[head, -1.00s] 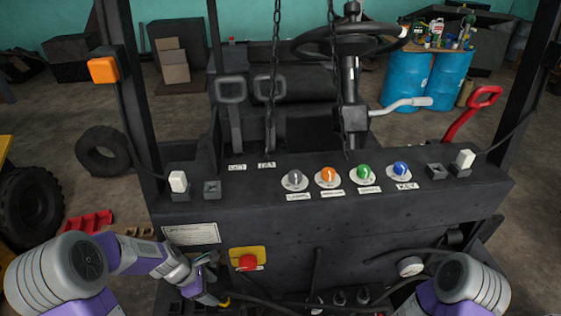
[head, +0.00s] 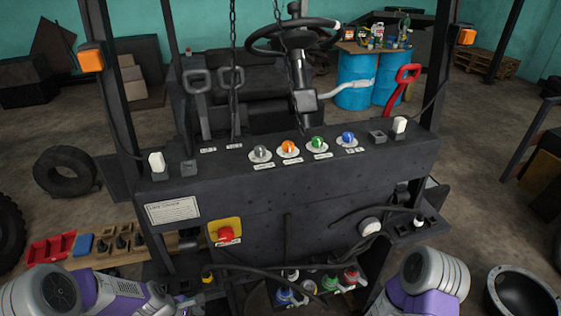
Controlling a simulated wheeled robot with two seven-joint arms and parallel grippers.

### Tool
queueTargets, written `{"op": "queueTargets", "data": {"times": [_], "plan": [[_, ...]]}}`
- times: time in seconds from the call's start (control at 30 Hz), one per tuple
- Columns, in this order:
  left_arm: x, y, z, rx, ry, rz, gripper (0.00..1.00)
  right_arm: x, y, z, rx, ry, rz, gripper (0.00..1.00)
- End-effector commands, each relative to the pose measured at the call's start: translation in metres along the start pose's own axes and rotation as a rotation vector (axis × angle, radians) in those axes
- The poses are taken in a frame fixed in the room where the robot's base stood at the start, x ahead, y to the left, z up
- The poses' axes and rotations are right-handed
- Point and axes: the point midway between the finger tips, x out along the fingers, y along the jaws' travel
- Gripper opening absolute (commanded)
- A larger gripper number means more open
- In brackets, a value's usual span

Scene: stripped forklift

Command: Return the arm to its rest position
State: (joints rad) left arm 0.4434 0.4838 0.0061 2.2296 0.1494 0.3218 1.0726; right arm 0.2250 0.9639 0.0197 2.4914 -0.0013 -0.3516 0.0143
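My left arm (head: 115,293) comes in low at the left. It reaches toward the forklift's lower front, and its gripper (head: 192,299) is small and partly cut off by the bottom edge, so its fingers cannot be made out. My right arm (head: 425,283) shows only as a grey and purple joint at the lower right, with its gripper out of view. The stripped forklift's dark panel (head: 290,185) stands in front of me, with grey, orange, green and blue knobs along its top. A red button on a yellow plate (head: 225,232) is on its front face.
Cables and coloured caps (head: 315,285) fill the open bay below the panel. A wooden board with a red tray (head: 50,248) lies at the left. A black bowl (head: 522,292) is at the lower right. Blue drums (head: 357,80) stand behind. Floor at the right is partly clear.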

Motion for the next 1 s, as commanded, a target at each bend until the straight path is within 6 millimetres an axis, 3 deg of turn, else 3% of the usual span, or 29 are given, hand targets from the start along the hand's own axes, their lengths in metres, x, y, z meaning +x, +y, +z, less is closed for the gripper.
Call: {"op": "queueTargets", "data": {"times": [0.03,0.27,0.4,0.5,0.7,0.9,1.0], "plan": [[0.021,-0.007,0.003,0.070,0.000,-0.013,0.66,0.009,0.003,-0.001,0.000,0.002,0.000,0.43],[0.101,-0.042,0.020,0.497,0.000,-0.051,0.66,0.035,0.013,-0.002,0.000,0.000,0.000,0.43],[0.162,-0.079,0.036,0.878,-0.020,-0.074,0.66,0.058,0.021,-0.003,0.000,0.000,0.000,0.43],[0.195,-0.104,0.047,1.130,-0.038,-0.077,0.66,0.071,0.026,-0.004,0.000,0.001,0.000,0.43],[0.220,-0.131,0.059,1.395,-0.060,-0.067,0.66,0.081,0.030,-0.004,0.000,0.000,0.000,0.43],[0.220,-0.132,0.060,1.427,-0.060,-0.063,0.66,0.080,0.030,-0.004,0.000,0.001,0.000,0.43],[0.220,-0.132,0.060,1.425,-0.059,-0.063,0.52,0.080,0.030,-0.004,0.000,0.001,0.000,0.43]]}}
